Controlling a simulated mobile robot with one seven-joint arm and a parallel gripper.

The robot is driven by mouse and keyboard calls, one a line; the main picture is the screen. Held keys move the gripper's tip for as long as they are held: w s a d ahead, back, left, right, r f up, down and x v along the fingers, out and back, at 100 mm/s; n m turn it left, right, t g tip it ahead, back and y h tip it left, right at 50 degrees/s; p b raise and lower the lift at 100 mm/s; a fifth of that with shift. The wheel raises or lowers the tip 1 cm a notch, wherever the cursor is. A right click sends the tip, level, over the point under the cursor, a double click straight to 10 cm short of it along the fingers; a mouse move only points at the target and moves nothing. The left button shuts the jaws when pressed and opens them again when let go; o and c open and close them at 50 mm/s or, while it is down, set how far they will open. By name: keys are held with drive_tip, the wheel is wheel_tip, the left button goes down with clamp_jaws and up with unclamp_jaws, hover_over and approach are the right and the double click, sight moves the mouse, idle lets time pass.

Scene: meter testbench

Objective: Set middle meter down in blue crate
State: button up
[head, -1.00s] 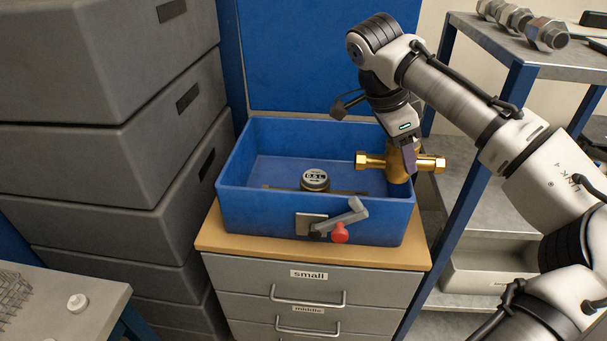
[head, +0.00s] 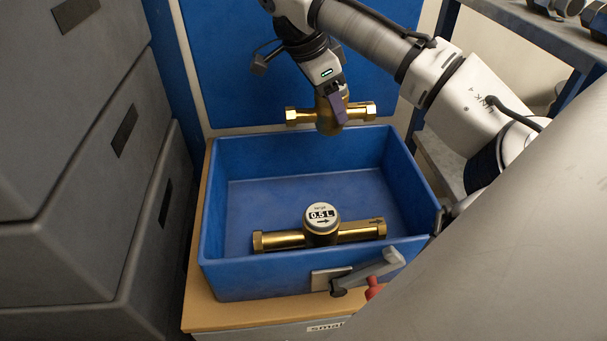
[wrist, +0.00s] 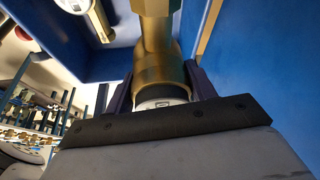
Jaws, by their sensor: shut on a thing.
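A brass meter (head: 329,116) is held by my gripper (head: 338,108) above the back part of the blue crate (head: 225,255). Its pipe lies roughly level across the head view. In the wrist view the held meter (wrist: 157,60) sits between both fingers of my gripper (wrist: 160,85). A second brass meter, marked 0.5 L (head: 321,217), lies in the front part of the crate with its dial up. It shows partly at the top left of the wrist view. The crate floor behind it is bare.
The crate stands on a wooden cabinet top (head: 200,305). A grey lever and a red knob (head: 373,288) are at the crate's front. Stacked grey boxes (head: 75,160) stand close on the left. A metal shelf (head: 530,35) with fittings is at the right.

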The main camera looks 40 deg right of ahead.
drive_tip(key=shift+f+b, duration=8.95)
drive_tip(key=shift+f, duration=0.9)
drive_tip(key=shift+f, duration=0.2)
drive_tip(key=o, duration=1.5)
drive_tip(key=shift+p+v, duration=4.75)
drive_tip(key=shift+v, duration=1.4)
